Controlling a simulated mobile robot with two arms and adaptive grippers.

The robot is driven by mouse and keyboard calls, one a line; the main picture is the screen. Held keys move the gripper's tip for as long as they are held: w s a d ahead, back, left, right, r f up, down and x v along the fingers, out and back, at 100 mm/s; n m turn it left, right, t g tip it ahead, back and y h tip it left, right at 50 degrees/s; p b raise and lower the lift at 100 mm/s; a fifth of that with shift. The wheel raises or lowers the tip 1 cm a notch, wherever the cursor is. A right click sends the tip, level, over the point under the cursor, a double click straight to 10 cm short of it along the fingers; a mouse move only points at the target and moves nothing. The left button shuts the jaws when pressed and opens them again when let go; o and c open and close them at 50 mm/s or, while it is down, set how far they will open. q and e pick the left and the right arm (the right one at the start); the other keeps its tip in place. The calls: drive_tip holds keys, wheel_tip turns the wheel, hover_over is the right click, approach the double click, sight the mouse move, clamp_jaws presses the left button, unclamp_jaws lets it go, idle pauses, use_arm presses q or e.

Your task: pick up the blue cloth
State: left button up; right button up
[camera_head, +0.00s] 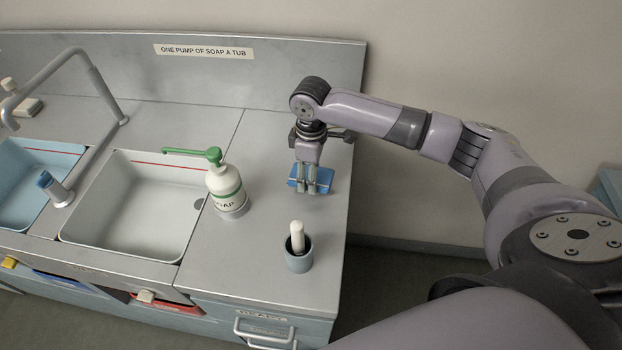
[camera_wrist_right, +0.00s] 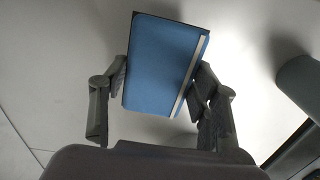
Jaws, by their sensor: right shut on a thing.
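The blue cloth (camera_head: 298,184) is a small folded blue block at the right part of the counter in the head view. My right gripper (camera_head: 312,188) reaches down onto it and is shut on it. In the right wrist view the cloth (camera_wrist_right: 160,65) fills the space between the two fingers of the gripper (camera_wrist_right: 165,95), with a pale strip along its right side. I cannot tell whether the cloth touches the counter or hangs just above it. My left gripper is not in view.
A soap bottle (camera_head: 225,188) with a green pump stands left of the cloth. A dark cup (camera_head: 298,262) holding a white-handled tool stands nearer the front edge. A white basin (camera_head: 125,239) and a blue basin (camera_head: 22,208) lie left, with a tap (camera_head: 105,95). A backsplash (camera_head: 330,75) rises behind.

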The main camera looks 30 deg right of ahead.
wheel_tip(320, 180, up, 17)
drive_tip(key=b, duration=0.2)
drive_tip(key=shift+r, duration=0.1)
drive_tip(key=o, duration=0.5)
drive_tip(key=c, duration=0.4)
